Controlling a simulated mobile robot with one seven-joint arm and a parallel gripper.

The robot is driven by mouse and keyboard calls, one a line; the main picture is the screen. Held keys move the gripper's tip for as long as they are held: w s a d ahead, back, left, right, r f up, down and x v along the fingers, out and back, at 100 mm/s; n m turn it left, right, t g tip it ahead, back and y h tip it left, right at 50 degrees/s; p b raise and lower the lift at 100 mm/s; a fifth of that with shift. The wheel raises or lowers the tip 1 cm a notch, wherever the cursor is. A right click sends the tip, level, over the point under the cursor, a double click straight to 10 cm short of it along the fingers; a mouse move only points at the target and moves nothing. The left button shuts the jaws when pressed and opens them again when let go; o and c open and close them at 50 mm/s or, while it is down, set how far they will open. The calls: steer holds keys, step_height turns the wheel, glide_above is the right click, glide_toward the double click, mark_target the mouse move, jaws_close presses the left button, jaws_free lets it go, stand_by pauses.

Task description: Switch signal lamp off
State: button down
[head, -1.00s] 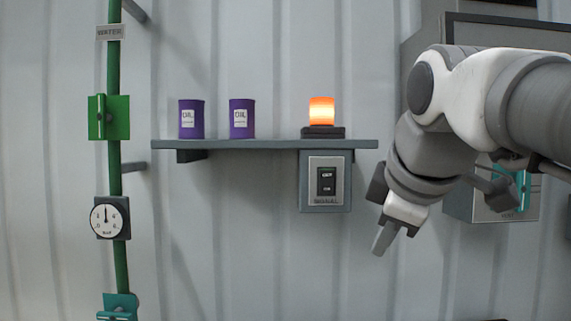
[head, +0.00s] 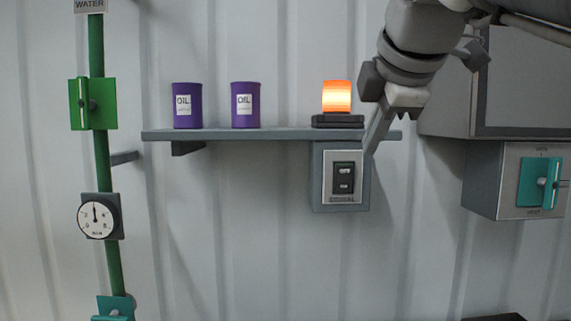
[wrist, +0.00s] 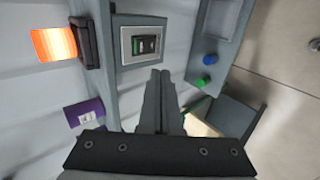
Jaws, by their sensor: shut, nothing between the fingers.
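The signal lamp (head: 337,97) glows orange on its dark base at the right part of the shelf. It also glows in the wrist view (wrist: 54,45). Below the shelf hangs a grey switch box with a black rocker switch (head: 344,178) on a pale plate. The switch also shows in the wrist view (wrist: 145,45). My gripper (head: 369,150) is shut and empty, fingers pointing down, at the right edge of the switch box in the head view. In the wrist view its fingertips (wrist: 161,72) are just below the switch plate; contact cannot be told.
Two purple oil cans (head: 188,106) stand on the shelf (head: 270,134). At left is a green pipe with a green valve (head: 93,104) and a gauge (head: 99,216). At right is a grey box with a teal handle (head: 549,182). The wall below the switch is clear.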

steer(key=p, duration=0.2)
glide_toward(345, 179)
steer(key=x, duration=0.5)
steer(key=shift+s+f, duration=0.1)
steer(key=shift+w, duration=0.3)
steer(key=shift+s, duration=0.1)
